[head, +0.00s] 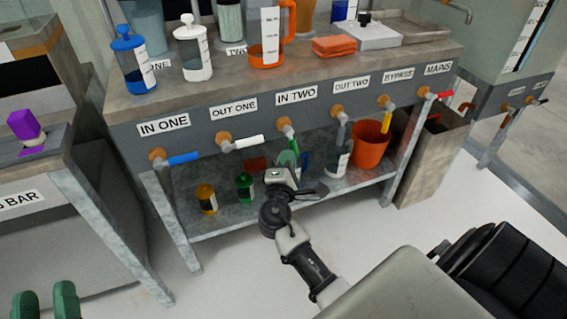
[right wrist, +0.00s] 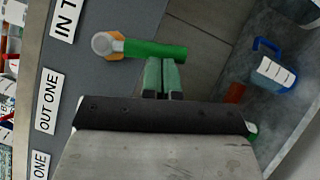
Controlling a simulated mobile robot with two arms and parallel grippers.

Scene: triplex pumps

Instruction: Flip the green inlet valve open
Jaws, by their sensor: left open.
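The green valve handle (head: 292,145) hangs downward from its brass fitting under the IN TWO label (head: 297,96). In the right wrist view the green handle (right wrist: 155,50) extends from a round grey knob. My right gripper (right wrist: 162,60) is at the handle's side, with its two green fingers together and nothing visible between them. Its fingertips touch or nearly touch the handle; I cannot tell which. In the head view my right wrist largely hides the fingers. My left gripper (head: 45,288) is open and empty at the lower left, far from the valve.
Neighbouring valves have blue (head: 184,158), white (head: 248,141), yellow (head: 386,120) and red (head: 440,95) handles. The lower shelf (head: 225,215) holds bottles and an orange bucket (head: 369,145). Pitchers and containers stand on the counter above. The floor in front is clear.

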